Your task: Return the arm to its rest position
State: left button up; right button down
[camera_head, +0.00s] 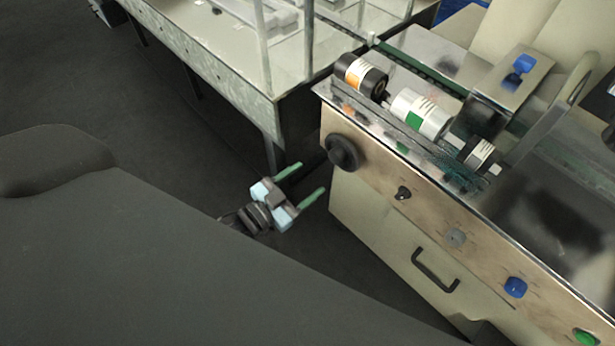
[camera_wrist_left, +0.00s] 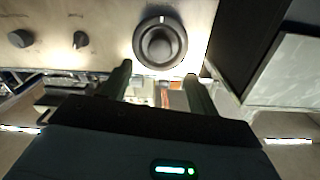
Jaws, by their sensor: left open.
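My left gripper (camera_head: 302,185) is open and empty in the head view, low in front of the machine's left end. Its two green fingers are apart and point toward the machine. It also shows in the left wrist view (camera_wrist_left: 160,82), with the fingers apart below a round black knob (camera_wrist_left: 160,44). Nothing is between the fingertips. Most of the left arm is hidden behind my dark body in the head view. My right gripper is not in either view.
The wrapping machine (camera_head: 372,200) fills the right, with the same black knob (camera_head: 342,152), smaller knobs, a blue button (camera_head: 515,287) and a drawer handle (camera_head: 436,270). Several rolls, one white (camera_head: 420,112), lie on top. A glass-walled table (camera_head: 225,75) stands behind. Dark floor (camera_head: 130,110) is clear at left.

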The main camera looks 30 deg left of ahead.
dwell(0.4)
pick_arm(q)
jog(key=s+a+f+n+g+y+p, duration=0.1)
jog(key=s+n+g+y+p, duration=0.3)
jog(key=s, duration=2.4)
jog(key=f+g+p, duration=0.1)
jog(key=g+p, duration=0.2)
jog(key=p, duration=0.3)
jog(key=shift+s+g+y, duration=0.15)
jog(key=shift+g+y, duration=0.25)
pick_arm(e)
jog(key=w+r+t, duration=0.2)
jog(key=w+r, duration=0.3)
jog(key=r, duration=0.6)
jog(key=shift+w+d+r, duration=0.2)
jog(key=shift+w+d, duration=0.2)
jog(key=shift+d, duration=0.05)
pick_arm(q)
jog(key=shift+a, duration=0.1)
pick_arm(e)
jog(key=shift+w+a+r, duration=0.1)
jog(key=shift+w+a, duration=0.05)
